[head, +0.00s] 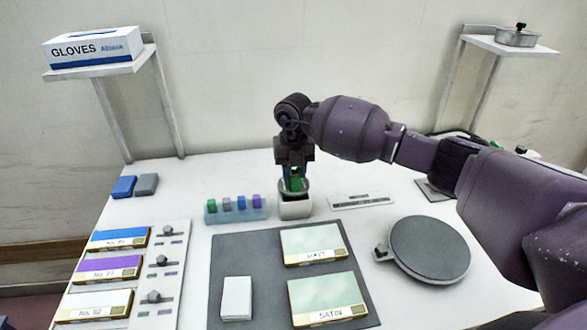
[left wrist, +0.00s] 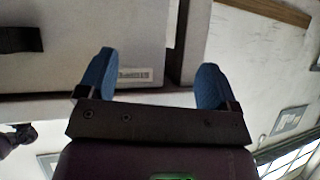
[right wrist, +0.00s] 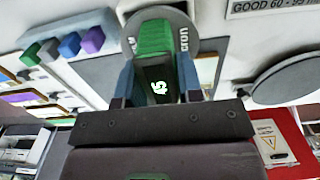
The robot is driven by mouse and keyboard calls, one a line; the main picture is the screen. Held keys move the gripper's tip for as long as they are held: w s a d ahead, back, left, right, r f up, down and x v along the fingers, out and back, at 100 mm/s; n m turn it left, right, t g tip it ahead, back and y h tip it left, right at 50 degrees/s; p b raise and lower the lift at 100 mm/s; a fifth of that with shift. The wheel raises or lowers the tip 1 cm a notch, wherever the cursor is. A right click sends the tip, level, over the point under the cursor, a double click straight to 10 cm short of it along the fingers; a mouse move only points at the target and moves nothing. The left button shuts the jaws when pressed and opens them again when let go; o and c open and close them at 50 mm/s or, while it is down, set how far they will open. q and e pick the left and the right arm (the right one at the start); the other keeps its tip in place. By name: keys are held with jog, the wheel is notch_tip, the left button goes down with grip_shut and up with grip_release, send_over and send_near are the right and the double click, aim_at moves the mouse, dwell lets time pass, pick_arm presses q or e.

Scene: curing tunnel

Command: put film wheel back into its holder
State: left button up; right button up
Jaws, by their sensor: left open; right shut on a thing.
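The film wheel (right wrist: 205,48) is a grey disc with dark lettering and a green grip, seen in the right wrist view. My right gripper (head: 294,180) is shut on its green part and points down in the head view. A white block (head: 296,209), which looks like the holder, stands right beneath it. The wheel's lower edge is at the block's top; I cannot tell whether it is seated or just above. My left gripper (left wrist: 152,85) is open and empty in the left wrist view, away from the table work; it does not show in the head view.
A light-blue rack (head: 236,215) with several coloured blocks stands just left of the holder. A label strip (head: 361,201) lies to its right. A round grey plate (head: 430,248) is at the right. A dark mat (head: 255,255) with green panels (head: 314,245) lies in front.

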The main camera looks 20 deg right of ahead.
jog(key=shift+f, duration=0.25)
jog(key=shift+f, duration=0.3)
jog(key=shift+f+b, duration=0.3)
jog(key=shift+b, duration=0.05)
jog(key=o, duration=1.1)
jog(key=shift+o, duration=0.4)
jog(key=o, duration=0.3)
